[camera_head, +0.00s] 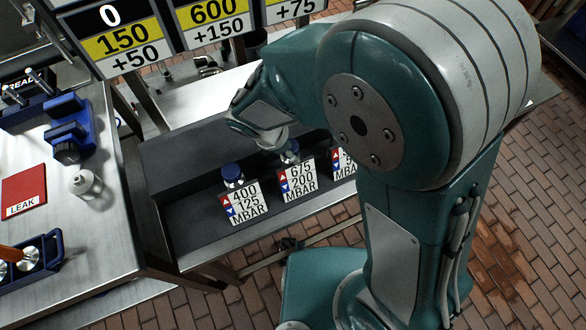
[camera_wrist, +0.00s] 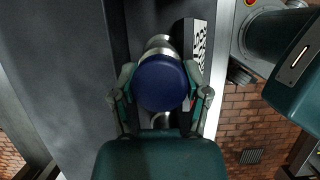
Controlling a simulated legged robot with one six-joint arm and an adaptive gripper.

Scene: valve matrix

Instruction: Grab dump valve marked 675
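The dump valve with the 675 tag has a blue round cap (camera_head: 289,153) and a metal body. It stands in the dark tray behind its white tag (camera_head: 297,179), which reads 675, 200 MBAR. In the wrist view, a blue valve cap (camera_wrist: 160,82) lies between the two fingers of my gripper (camera_wrist: 161,70). The fingertips are at or very near its sides; I cannot tell whether they press on it. The head view shows my gripper (camera_head: 272,137) over the 675 valve, partly covering it.
A valve (camera_head: 232,176) tagged 400, 125 MBAR stands left of the 675 valve. Another tag (camera_head: 343,162) at right is partly hidden by my arm. The dark tray (camera_head: 185,235) has free room at left. A metal bench (camera_head: 95,232) stands farther left.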

